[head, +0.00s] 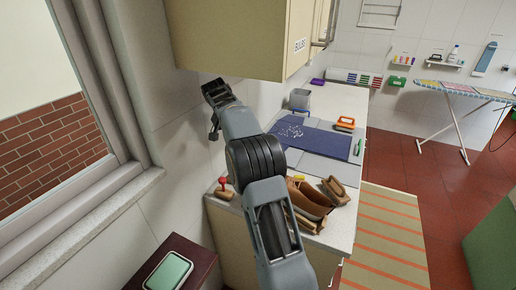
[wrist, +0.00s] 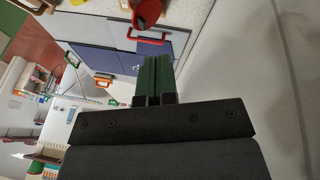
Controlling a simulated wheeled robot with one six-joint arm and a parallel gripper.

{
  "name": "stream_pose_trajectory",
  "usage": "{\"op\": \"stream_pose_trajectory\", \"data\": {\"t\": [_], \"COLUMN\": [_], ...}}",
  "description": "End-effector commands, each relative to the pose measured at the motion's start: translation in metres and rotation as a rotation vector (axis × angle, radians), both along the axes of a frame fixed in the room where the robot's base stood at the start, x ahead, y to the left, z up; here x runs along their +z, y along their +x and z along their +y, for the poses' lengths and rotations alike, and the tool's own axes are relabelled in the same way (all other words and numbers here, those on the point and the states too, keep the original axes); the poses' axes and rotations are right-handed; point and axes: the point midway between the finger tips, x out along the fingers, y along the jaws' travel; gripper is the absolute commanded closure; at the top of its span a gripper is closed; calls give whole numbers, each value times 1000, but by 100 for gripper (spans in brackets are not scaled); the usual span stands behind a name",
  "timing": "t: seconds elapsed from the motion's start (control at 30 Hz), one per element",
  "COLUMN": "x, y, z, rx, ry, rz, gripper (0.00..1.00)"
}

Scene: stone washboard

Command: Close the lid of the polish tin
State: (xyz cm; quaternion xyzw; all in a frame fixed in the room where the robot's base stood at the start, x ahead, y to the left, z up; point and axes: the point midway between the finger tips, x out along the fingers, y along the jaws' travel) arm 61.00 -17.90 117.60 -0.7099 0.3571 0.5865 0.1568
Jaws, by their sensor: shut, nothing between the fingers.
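I cannot pick out the polish tin or its lid for certain. A small red rounded thing (head: 223,182) on a tan base stands at the near left end of the counter. In the wrist view, a red round thing (wrist: 147,12) shows at the top edge, just beyond the fingertips; it may be the same object. Whether it has a lid is unclear. My gripper (wrist: 153,60) is shut and empty, its dark green fingers side by side. In the head view my gripper (head: 213,132) is near the wall, above the counter and apart from the red thing.
The counter (head: 340,225) holds brown leather items (head: 308,200), a dark blue mat (head: 315,139), an orange item (head: 345,124) and a grey container (head: 299,99). A wall cabinet (head: 235,40) hangs above. A green-topped box (head: 168,271) sits on a dark stand. The window is left.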

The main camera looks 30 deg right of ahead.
Motion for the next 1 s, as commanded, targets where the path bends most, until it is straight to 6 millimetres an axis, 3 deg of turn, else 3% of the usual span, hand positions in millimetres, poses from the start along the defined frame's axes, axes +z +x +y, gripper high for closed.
{"op": "stream_pose_trajectory", "data": {"t": [0.1, 0.3, 0.57, 1.0], "x": [-19, -47, -69, -128], "y": [21, 33, 34, 28], "z": [-32, -66, -84, -111], "rx": [-121, -265, -334, -335], "ry": [-31, -71, -91, -91], "rz": [14, 21, 23, 23], "gripper": [100, 100, 100, 100]}}
